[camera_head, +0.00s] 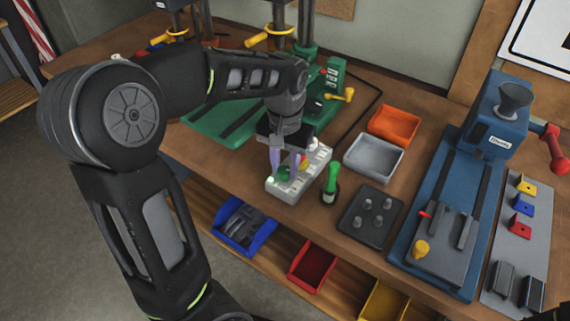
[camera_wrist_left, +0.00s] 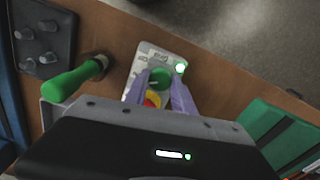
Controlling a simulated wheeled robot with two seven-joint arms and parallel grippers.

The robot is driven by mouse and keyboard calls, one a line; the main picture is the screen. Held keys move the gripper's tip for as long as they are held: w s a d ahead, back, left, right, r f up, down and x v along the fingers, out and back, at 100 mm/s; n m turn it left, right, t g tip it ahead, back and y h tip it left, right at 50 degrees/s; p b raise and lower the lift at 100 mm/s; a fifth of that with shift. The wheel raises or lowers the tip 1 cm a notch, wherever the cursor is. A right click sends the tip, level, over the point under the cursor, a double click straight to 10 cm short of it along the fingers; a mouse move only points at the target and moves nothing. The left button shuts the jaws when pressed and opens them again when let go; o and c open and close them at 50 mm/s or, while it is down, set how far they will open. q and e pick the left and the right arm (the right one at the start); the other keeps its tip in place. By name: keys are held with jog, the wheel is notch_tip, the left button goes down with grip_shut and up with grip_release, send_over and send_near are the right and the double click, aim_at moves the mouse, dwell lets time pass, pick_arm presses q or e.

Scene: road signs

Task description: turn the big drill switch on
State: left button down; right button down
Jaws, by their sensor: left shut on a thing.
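A pale grey control box (camera_head: 283,190) lies on the workbench near its front edge, with a green knob (camera_head: 283,174), a red and yellow control and a lit white-green lamp (camera_head: 270,180) on top. My left gripper (camera_head: 285,165) points down at the box with its purple fingers on both sides of the green knob, shut on it. In the left wrist view the green knob (camera_wrist_left: 160,77) sits between the fingertips, and the lamp (camera_wrist_left: 180,68) glows. The big green drill (camera_head: 235,115) stands behind, partly hidden by my arm. My right gripper is not in view.
A green-handled tool (camera_head: 331,180) stands just right of the box. A dark peg plate (camera_head: 370,217), a grey tray (camera_head: 374,158) and an orange bin (camera_head: 394,125) lie further right. A blue press (camera_head: 450,200) fills the right side. Coloured bins (camera_head: 312,266) sit on the shelf below.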

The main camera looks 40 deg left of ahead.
aim_at(285, 170)
pick_arm(q)
jog(key=shift+n, duration=0.5)
jog(key=c, duration=1.1)
grip_release()
jog(key=shift+o, duration=0.2)
notch_tip(285, 170, up, 8)
jog(key=shift+f+b, duration=0.1)
jog(key=shift+b, duration=0.2)
